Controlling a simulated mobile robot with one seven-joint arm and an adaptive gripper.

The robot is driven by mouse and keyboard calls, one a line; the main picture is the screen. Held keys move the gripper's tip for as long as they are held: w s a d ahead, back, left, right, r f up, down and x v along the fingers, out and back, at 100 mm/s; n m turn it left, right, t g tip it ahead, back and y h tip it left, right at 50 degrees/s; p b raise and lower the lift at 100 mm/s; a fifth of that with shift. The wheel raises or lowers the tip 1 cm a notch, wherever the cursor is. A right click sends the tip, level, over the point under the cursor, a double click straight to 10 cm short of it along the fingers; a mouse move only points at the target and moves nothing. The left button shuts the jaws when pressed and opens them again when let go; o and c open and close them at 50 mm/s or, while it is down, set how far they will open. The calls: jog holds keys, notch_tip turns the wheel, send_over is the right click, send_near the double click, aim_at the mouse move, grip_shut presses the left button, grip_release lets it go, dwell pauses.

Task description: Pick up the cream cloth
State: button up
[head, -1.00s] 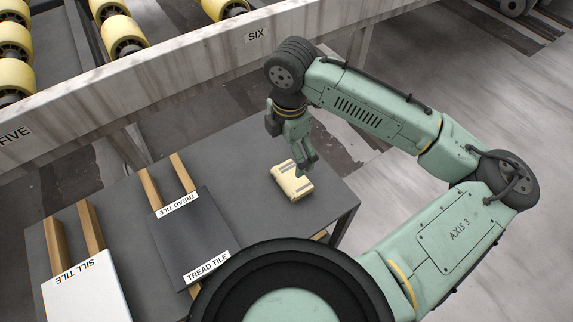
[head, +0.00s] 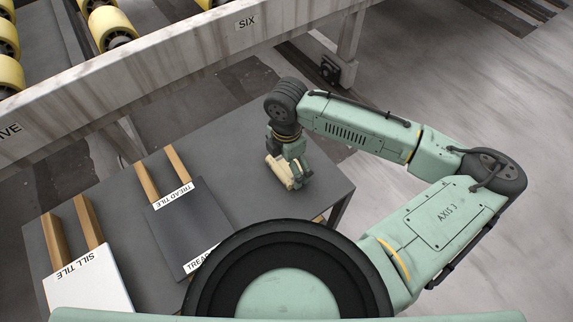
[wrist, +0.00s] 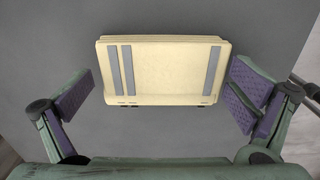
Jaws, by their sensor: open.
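The cream cloth (head: 279,171) is a folded, block-like bundle with grey stripes, lying on the dark grey table (head: 235,150). In the wrist view the cloth (wrist: 165,72) lies flat between and slightly beyond my open fingers, with two grey bands at its left and one at its right. My gripper (head: 300,182) is low over the cloth and hides part of it in the head view. In the wrist view my gripper (wrist: 160,100) has its purple finger pads apart, one on each side of the cloth, with a gap on both sides.
A dark tread tile (head: 190,235) and a white sill tile (head: 88,280) lie on wooden strips at the table's left. A stone-coloured beam marked SIX (head: 200,50) runs behind the table, with yellow rollers (head: 107,27) beyond. Bare table surrounds the cloth.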

jog(key=shift+c, duration=0.4)
jog(key=c, duration=0.8)
jog(key=shift+r, duration=0.1)
